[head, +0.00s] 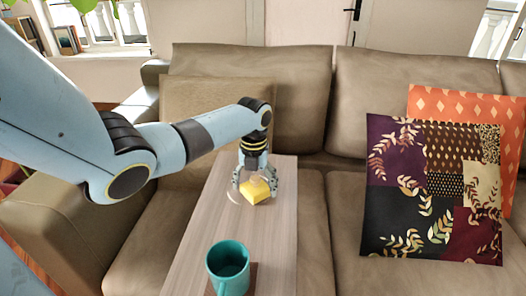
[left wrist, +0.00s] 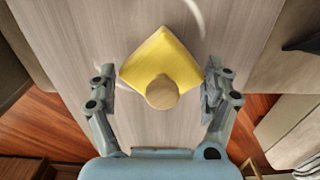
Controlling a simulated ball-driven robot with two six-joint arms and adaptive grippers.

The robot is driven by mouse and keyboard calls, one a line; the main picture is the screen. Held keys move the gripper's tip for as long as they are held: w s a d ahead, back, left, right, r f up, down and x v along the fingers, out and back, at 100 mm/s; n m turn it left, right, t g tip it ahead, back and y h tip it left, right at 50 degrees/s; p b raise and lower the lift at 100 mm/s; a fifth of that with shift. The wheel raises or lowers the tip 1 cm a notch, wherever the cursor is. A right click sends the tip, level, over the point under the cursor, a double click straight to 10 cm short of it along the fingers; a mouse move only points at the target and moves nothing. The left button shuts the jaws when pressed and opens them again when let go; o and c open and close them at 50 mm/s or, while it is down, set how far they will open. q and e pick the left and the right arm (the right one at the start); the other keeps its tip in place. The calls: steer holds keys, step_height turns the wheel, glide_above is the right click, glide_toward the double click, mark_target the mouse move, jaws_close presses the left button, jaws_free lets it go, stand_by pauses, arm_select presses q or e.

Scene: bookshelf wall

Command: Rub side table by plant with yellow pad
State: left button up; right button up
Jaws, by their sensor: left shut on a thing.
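The yellow pad (head: 256,193) is a square block with a round wooden knob, clearest in the left wrist view (left wrist: 166,55). My left gripper (head: 255,184) is shut on the pad, with one finger at each side corner. The pad is over the far part of the narrow wood-grain side table (head: 213,233) and looks to be at its top; exact contact is hard to tell. A pale curved mark (head: 232,198) shows on the tabletop beside the pad. Green plant leaves (head: 85,5) show at the top left. My right gripper is out of view.
A teal mug (head: 228,268) stands on the near end of the side table. A brown sofa (head: 320,215) surrounds the table, with a patchwork cushion (head: 435,190) and an orange cushion (head: 470,105) at right. The tabletop between pad and mug is clear.

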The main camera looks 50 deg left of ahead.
mark_target(240, 185)
arm_select(q)
steer(key=shift+s+a+f+p, duration=0.15)
steer(key=shift+s+a+p, duration=0.35)
steer(key=shift+s+a, duration=0.95)
steer(key=shift+s+a+p, duration=0.25)
steer(key=shift+s+a, duration=0.3)
steer(key=shift+a, duration=0.2)
steer(key=shift+s+a+p, duration=0.25)
steer(key=shift+s+a, duration=0.25)
steer(key=shift+a, duration=0.25)
step_height(240, 185, up, 6)
steer(key=p, duration=0.5)
steer(key=shift+r, duration=0.2)
step_height(240, 185, up, 3)
steer(key=p, duration=0.3)
steer(key=shift+f, duration=0.1)
